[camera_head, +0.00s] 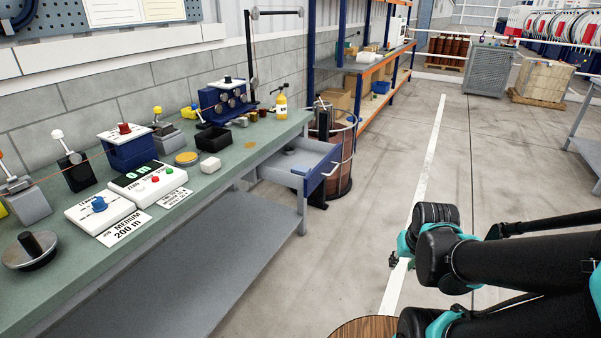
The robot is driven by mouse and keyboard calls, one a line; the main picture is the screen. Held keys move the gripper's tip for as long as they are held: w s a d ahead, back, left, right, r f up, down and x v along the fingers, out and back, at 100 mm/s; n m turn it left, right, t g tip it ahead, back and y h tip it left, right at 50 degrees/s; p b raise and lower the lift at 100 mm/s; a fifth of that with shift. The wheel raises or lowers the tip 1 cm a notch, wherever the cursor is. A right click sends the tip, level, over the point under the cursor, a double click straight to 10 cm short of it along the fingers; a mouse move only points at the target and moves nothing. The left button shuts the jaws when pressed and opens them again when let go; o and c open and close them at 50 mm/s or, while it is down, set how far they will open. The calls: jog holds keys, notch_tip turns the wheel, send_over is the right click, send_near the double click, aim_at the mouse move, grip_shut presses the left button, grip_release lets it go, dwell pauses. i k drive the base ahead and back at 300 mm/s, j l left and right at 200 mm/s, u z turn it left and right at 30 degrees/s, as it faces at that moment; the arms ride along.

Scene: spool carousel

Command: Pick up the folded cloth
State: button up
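I cannot single out the folded cloth for certain. A small white block-like thing (210,165) lies on the green bench top in front of a black open box, and it may be the cloth. A small light-blue thing (300,169) lies in the open drawer (325,172) at the bench's right end; it could also be the cloth. My arm reaches in from the lower right, over the floor and well apart from the bench. A small dark part at its end, perhaps my gripper (392,260), is mostly hidden behind the wrist, so its opening does not show.
The bench (250,146) carries a control box (151,184), a yellow bottle (281,104), a black box (213,139) and several devices. A brown drum (338,180) stands behind the drawer. A round wooden top (366,328) is at the bottom. The floor between bench and arm is clear.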

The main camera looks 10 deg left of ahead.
aim_at(302, 170)
jog(key=i+j+u, duration=0.25)
jog(key=i, duration=0.45)
jog(key=i+u, duration=0.3)
jog(key=i, duration=0.35)
